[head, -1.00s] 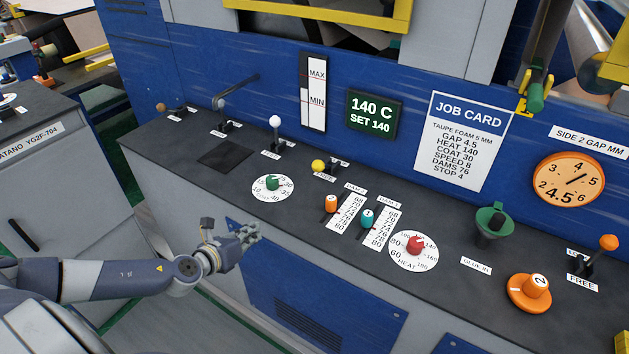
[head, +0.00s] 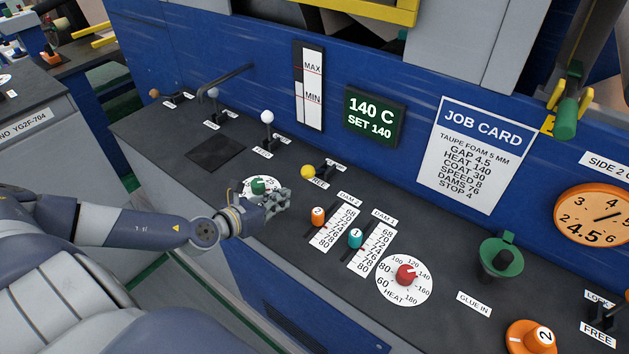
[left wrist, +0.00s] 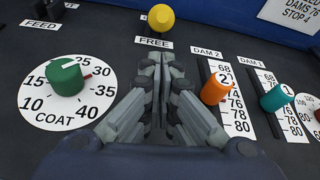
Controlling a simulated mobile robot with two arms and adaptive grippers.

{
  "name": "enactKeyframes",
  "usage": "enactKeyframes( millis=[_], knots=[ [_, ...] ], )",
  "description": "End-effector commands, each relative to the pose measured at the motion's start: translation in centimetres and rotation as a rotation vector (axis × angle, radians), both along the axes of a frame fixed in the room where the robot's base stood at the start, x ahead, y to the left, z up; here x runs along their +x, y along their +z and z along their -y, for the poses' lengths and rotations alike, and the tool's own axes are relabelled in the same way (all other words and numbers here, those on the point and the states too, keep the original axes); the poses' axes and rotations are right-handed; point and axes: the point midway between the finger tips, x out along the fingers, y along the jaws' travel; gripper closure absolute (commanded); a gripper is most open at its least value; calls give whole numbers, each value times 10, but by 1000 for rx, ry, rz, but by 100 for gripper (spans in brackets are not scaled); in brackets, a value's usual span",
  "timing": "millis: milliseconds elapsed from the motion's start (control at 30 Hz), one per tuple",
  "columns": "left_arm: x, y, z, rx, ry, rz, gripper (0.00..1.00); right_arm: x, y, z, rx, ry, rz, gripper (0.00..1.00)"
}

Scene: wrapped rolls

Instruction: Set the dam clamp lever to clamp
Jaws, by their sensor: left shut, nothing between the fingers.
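The lever with the yellow ball knob (head: 308,172) stands on the dark console top, between the COAT dial and the dam sliders. Its knob leans toward the left, near the FREE label (head: 319,183); the label on its far side is too small to read. In the left wrist view the yellow knob (left wrist: 160,18) is at the top, beyond the FREE label. My left gripper (head: 283,198) is shut and empty, above the console beside the COAT dial. Its fingertips (left wrist: 162,60) point at the FREE label, short of the knob. My right gripper is not in view.
The green COAT dial (left wrist: 65,78) lies left of my fingers. The orange slider (left wrist: 216,87) and teal slider (left wrist: 277,97) stand to the right. A white-knobbed lever (head: 267,117) is farther back, and the red HEAT dial (head: 405,274) is to the right.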

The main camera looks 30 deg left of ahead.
Motion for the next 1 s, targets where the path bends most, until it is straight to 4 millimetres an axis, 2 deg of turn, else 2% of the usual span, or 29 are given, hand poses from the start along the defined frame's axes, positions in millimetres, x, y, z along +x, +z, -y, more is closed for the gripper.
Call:
enactKeyframes(
  millis=[167,400,467,567,800,1000],
  knots=[
    [0,0,0,-1,0,-1,100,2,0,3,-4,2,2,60],
    [3,-1,0,-2,2,1,100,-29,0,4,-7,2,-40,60],
    [6,-1,0,0,2,2,100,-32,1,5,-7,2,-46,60],
    [16,-4,1,-3,5,3,100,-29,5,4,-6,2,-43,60],
    [52,-17,7,-4,2,3,100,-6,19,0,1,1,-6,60],
    [77,-29,10,-2,2,3,100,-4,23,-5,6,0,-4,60]
  ],
)
